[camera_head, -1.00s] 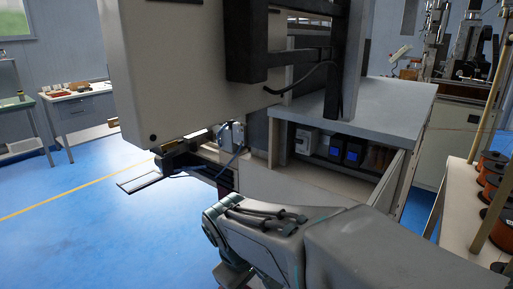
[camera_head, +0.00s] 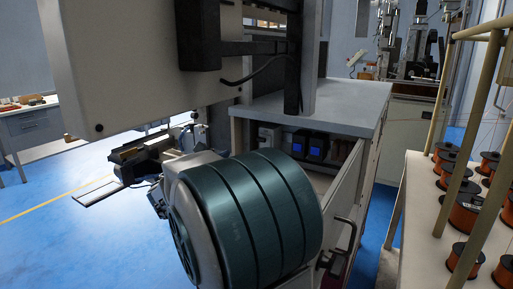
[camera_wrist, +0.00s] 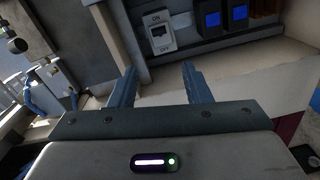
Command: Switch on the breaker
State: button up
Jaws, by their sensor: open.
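The breaker (camera_wrist: 160,34) is a pale box with ON above and OFF below a dark toggle. In the wrist view it sits at the top middle, inside the cabinet, ahead of my fingertips and apart from them. The toggle's exact position is too small to tell. In the head view the breaker (camera_head: 270,135) shows at the left of the cabinet's opening. My gripper (camera_wrist: 160,75) is open and empty, its two blue-grey fingers pointing toward the breaker from below. In the head view my arm hides the gripper and the lower cabinet.
Two devices with blue screens (camera_wrist: 224,18) sit right of the breaker. The cabinet (camera_head: 330,97) has a grey top and an open door (camera_head: 343,232) at right. A rack of copper spools (camera_head: 467,213) stands at far right. Fittings and tubing (camera_wrist: 35,80) lie left of my gripper.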

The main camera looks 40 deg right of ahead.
aim_at(265, 141)
jog(key=x, duration=1.3)
jog(key=shift+d, duration=0.3)
